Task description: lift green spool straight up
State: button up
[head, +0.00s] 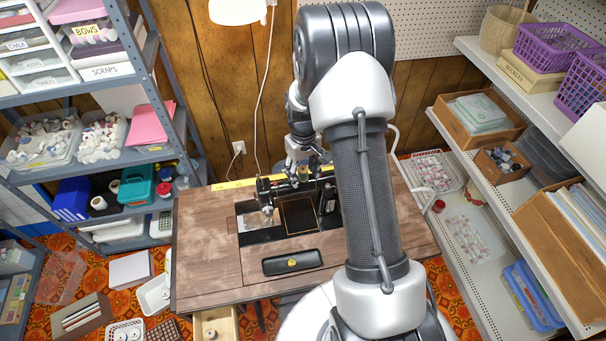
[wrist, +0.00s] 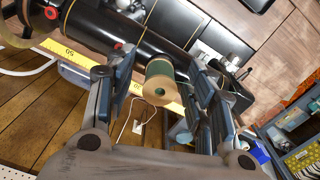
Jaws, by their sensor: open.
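The green spool (wrist: 161,70) shows in the wrist view, with green thread and a tan end facing the camera. It sits beside the black sewing machine body (wrist: 130,38). My gripper (wrist: 160,78) is open, with one finger on each side of the spool. Gaps show between the fingers and the spool, so it is not gripped. In the head view my gripper (head: 303,160) is over the back of the sewing machine (head: 268,186).
The machine sits in a wooden table (head: 210,240) with a yellow measuring tape (head: 228,185) along its back edge. Loaded shelves (head: 180,120) stand left and more shelves (head: 480,75) right. A lamp (head: 236,10) hangs above.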

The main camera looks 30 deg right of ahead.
jog(key=shift+r, duration=0.1)
jog(key=shift+c, duration=0.2)
jog(key=c, duration=0.8)
jog(key=shift+c, duration=0.2)
notch_tip(320, 180, up, 26)
jog(key=p, duration=0.8)
jog(key=shift+f, duration=0.2)
